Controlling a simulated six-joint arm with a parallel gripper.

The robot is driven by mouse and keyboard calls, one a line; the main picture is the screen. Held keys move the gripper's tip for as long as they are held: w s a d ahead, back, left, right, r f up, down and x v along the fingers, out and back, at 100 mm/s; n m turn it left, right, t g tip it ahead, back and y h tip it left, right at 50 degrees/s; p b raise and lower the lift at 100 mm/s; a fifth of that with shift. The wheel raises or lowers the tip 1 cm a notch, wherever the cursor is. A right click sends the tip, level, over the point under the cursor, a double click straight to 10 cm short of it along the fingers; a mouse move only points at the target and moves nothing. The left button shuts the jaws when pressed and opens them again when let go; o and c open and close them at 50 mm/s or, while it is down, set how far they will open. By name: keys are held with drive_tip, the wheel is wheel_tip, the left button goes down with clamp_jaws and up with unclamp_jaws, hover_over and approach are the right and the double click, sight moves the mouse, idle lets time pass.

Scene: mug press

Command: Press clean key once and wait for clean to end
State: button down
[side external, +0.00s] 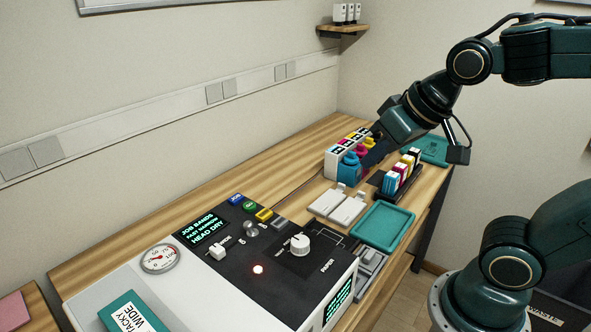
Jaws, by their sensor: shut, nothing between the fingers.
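The dark press panel (272,258) lies in the middle of the side external view. A row of keys runs along its back edge: a blue key (235,199), a green key (249,206), a yellow key (264,215) and a grey key (281,224). Their labels are too small to read, so I cannot tell which is the clean key. The display (204,231) reads "JOB BANDS", "FAST NARROW", "HEAD DRY". My gripper (368,159) is shut and empty, by the ink bottles, well to the right of and behind the keys.
Ink bottles (348,168) and a rack of cartridges (402,173) stand close around my gripper. White plates (338,204) and a teal tray (383,226) lie between it and the panel. A white knob (300,244) and a lever (218,251) rise from the panel.

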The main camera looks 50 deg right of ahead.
drive_tip(key=w+a+f+m+t, duration=0.1)
drive_tip(key=w+a+m, duration=0.15)
drive_tip(key=w, duration=0.65)
drive_tip(key=m+t, duration=0.2)
drive_tip(key=m, duration=0.2)
hover_over(268, 216)
drive_tip(key=shift+n+y, duration=0.25)
drive_tip(key=shift+y, duration=0.15)
drive_tip(key=shift+f, duration=2.3)
drive_tip(key=shift+f, duration=0.1)
drive_tip(key=shift+f, duration=4.3)
drive_tip(key=shift+f, duration=0.9)
drive_tip(key=shift+r, duration=0.9)
